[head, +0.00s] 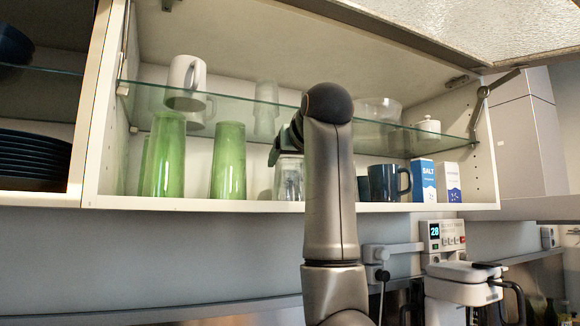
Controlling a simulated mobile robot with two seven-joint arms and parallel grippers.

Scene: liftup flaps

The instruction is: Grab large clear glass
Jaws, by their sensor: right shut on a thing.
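A clear glass (289,178) stands upright on the bottom board of the open wall cabinet, right of the green glasses. My right gripper (284,150) is at the top of this glass, and its arm rises in front of the cabinet. The gripper is shut on the glass; the fingertips are mostly hidden behind the wrist. A second clear glass (266,112) stands on the glass shelf above. My left gripper is not in view.
Tall green glasses (228,162) stand left of the clear glass. Dark mugs (384,183) and a blue salt box (423,181) stand to the right. The glass shelf (230,108) runs close above my gripper. The lifted flap (470,30) hangs overhead.

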